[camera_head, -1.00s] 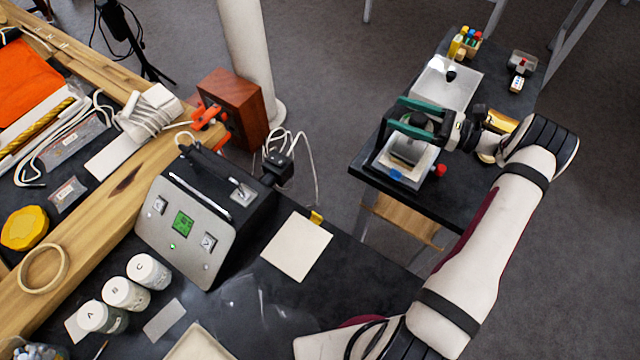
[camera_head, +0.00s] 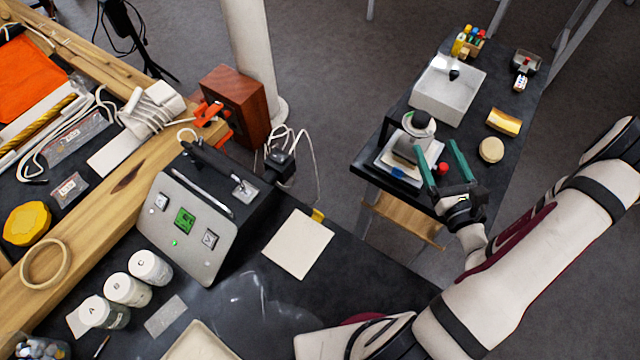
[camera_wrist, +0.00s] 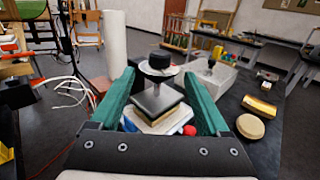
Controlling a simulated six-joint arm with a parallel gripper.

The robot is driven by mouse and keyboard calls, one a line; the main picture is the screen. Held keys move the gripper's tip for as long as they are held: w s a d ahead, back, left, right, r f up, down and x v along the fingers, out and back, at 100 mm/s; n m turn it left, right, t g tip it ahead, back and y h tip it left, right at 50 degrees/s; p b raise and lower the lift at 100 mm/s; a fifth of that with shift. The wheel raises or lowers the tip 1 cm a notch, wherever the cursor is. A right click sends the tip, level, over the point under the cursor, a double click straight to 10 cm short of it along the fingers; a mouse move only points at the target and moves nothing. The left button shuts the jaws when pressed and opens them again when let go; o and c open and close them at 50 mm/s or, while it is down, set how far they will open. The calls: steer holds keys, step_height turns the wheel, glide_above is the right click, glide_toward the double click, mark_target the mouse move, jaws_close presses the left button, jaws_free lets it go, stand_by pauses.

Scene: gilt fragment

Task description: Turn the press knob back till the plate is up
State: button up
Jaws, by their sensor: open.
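The press stands on the dark far table. Its black knob (camera_head: 420,119) sits on a pale round disc, and the knob also shows in the wrist view (camera_wrist: 160,59). Below it is the grey plate (camera_wrist: 158,100), close above a dark and yellowish layer on a white base (camera_wrist: 150,124). I cannot tell whether a gap lies under the plate. My gripper (camera_head: 434,146) is open and empty, at the near right side of the press. In the wrist view its green fingers (camera_wrist: 160,68) frame the press from either side, apart from the knob.
A red knob (camera_head: 443,168) and blue tab (camera_head: 398,172) are by the press base. A gold piece (camera_head: 504,122) and round tan disc (camera_head: 491,150) lie to the right. A pale box with a black knob (camera_head: 447,92) stands behind.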

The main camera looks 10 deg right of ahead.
steer(key=s+a+r+m+g+y, duration=0.2)
steer(key=a+m+g+y, duration=0.1)
steer(key=a+m+y, duration=0.3)
steer(key=s+a+r+m+g+y, duration=0.1)
steer(key=s+a+m+g+y, duration=0.1)
steer(key=a+m+y, duration=0.5)
steer(key=s+a+r+m+g+y, duration=0.2)
steer(key=a+m+g+y, duration=0.2)
steer(key=a, duration=0.8)
steer(key=m+y, duration=0.2)
steer(key=m, duration=0.2)
steer(key=shift+s+r+m+y, duration=0.2)
steer(key=shift+r+m+y, duration=0.1)
steer(key=shift+r+m, duration=0.1)
